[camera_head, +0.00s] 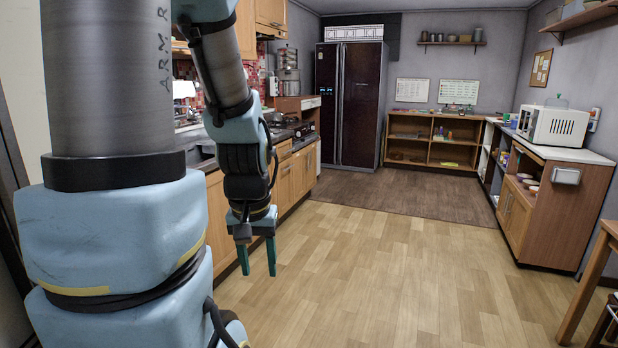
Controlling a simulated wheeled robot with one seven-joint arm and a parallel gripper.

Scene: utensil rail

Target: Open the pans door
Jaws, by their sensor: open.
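My gripper (258,258) hangs open and empty, pointing down over the wooden floor, with its two teal fingers apart. It is apart from all furniture. Wooden cabinet doors (284,184) run along the left counter, behind and right of my arm; part of that row is hidden by my arm. More wooden cabinet doors (514,212) show on the low unit at the right. I cannot tell which of these is the pans door. No door is seen standing open on the left row.
A dark double-door fridge (360,100) stands at the back left. Open wooden shelves (432,153) line the back wall. A white microwave (553,126) sits on the right counter. A table edge (590,275) is at the lower right. The middle floor (400,260) is clear.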

